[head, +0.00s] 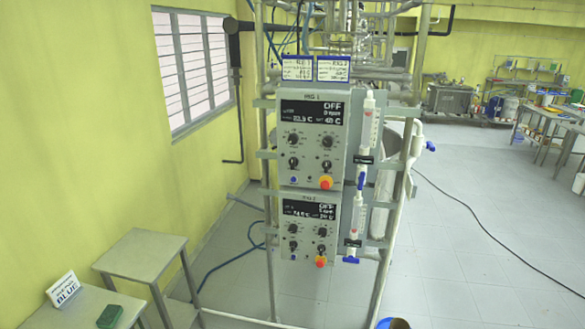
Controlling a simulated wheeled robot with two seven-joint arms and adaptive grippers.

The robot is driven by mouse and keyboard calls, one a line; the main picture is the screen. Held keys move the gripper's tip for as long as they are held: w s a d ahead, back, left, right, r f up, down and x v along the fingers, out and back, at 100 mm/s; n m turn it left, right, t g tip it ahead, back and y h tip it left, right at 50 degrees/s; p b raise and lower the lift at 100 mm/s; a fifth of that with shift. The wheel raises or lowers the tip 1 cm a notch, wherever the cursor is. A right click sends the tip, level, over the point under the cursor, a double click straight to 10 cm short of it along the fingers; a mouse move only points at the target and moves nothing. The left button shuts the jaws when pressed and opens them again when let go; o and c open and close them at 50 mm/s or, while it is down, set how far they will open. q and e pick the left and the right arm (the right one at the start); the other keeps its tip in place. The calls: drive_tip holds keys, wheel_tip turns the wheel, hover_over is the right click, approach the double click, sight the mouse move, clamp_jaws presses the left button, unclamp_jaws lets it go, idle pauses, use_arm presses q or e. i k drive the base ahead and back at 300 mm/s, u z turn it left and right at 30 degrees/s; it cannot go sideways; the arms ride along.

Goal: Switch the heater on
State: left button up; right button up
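Two grey control boxes are mounted one above the other on a metal pipe frame. The upper box (312,150), labelled RIG 1, has a dark display (311,112) reading OFF, with a set value that looks like 40 C. Below the display are several black knobs, a blue button (294,180) and an orange-red button (326,183). The lower box (308,241), apparently RIG 2, has a similar display (311,210) also showing OFF, with matching knobs and an orange-red button (320,261). The small knob labels are unreadable. Neither gripper is in view.
Two clear tubes with blue valves, upper (369,125) and lower (355,217), stand right of the boxes. Lower left are grey tables, a card reading BLUE (64,290) and a green block (110,316). A cable (470,218) crosses the open floor at right.

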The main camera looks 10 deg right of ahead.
sight(327, 165)
drive_tip(key=u, duration=0.55)
drive_tip(key=i, duration=0.65)
drive_tip(key=u, duration=0.35)
